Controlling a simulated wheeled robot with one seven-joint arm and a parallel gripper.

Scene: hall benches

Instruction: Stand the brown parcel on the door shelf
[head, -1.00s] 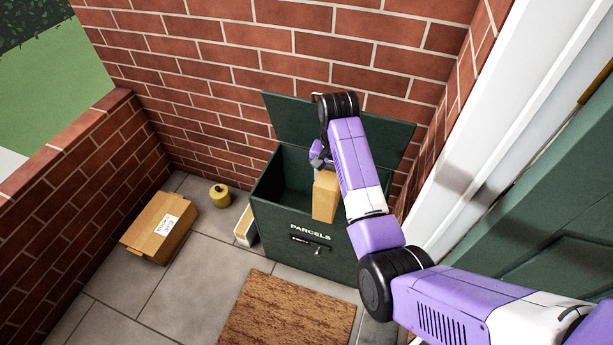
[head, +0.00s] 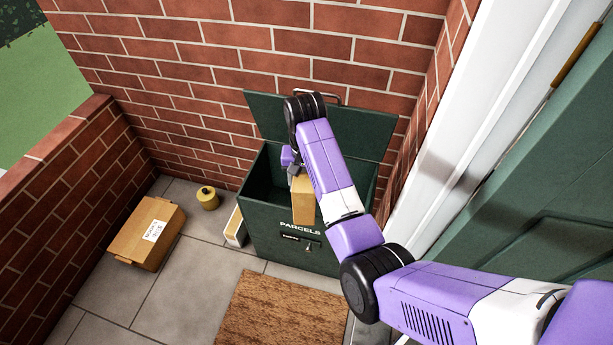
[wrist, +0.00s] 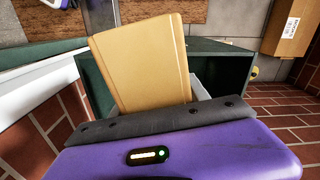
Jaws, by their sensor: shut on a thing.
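My gripper (head: 293,168) is shut on the brown parcel (head: 303,200), held above the open top of the green box marked PARCELS (head: 268,218). In the wrist view the parcel (wrist: 142,62) fills the middle and sticks out beyond the dark jaw edge; the fingertips are not clearly seen. My arm covers part of the parcel and the box's right side in the head view. The green door (head: 540,200) stands at the right. I cannot make out a door shelf in either view.
The box's lid (head: 350,125) is raised against the brick wall. A labelled carton (head: 148,235), a yellow roll (head: 208,198) and a pale narrow item (head: 236,228) are on the paving left of the box. A brown doormat (head: 280,310) lies in front.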

